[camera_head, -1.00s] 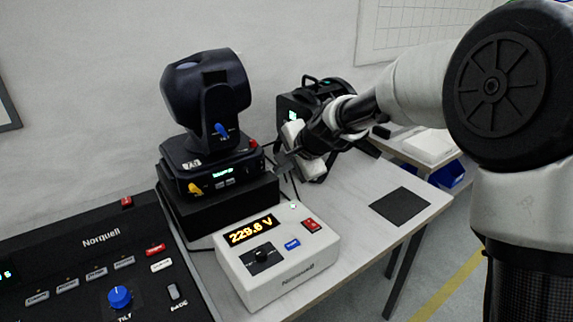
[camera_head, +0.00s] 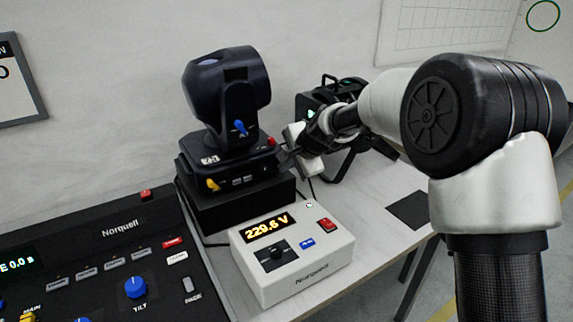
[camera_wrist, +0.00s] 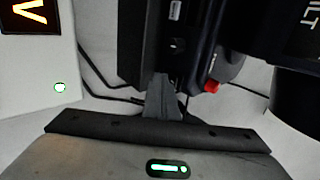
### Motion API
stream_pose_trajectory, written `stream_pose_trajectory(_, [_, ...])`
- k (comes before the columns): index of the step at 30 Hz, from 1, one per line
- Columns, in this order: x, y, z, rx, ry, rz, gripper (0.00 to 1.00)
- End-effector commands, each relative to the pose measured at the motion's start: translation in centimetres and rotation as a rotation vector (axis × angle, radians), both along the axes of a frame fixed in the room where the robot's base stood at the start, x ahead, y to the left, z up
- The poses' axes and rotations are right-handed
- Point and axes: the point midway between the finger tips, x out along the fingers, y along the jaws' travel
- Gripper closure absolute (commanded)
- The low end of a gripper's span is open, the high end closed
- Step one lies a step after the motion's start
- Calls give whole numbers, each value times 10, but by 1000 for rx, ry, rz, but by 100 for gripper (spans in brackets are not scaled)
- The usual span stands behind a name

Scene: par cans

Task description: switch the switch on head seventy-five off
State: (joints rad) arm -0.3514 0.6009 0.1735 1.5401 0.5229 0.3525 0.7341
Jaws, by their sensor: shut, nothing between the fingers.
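A dark moving-head lamp (camera_head: 226,92) stands upright on a black box, with a small white label on its base that I cannot read surely. A red switch (camera_head: 271,142) sits at the right side of its base. In the wrist view the red switch (camera_wrist: 211,87) shows right of and slightly beyond my fingertips, apart from them; its position is unclear. My gripper (camera_head: 286,157) is shut and empty, close to the base's right side. In the wrist view my gripper's fingertips (camera_wrist: 162,80) are together beside the base (camera_wrist: 180,45).
A white supply box (camera_head: 290,262) reading 229.6 V stands in front, with its own red switch (camera_head: 325,224). A black Norquell console (camera_head: 95,255) is at left. Another dark fixture (camera_head: 313,104) stands behind my gripper. Cables (camera_wrist: 105,85) run near the base.

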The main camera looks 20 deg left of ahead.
Motion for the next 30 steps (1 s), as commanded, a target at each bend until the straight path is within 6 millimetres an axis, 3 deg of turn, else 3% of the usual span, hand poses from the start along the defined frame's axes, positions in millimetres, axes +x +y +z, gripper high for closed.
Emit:
stream_pose_trajectory(18, [0,1,18,3,-3,1,100])
stream_pose_trajectory(30, [0,0,17,1,-2,1,100])
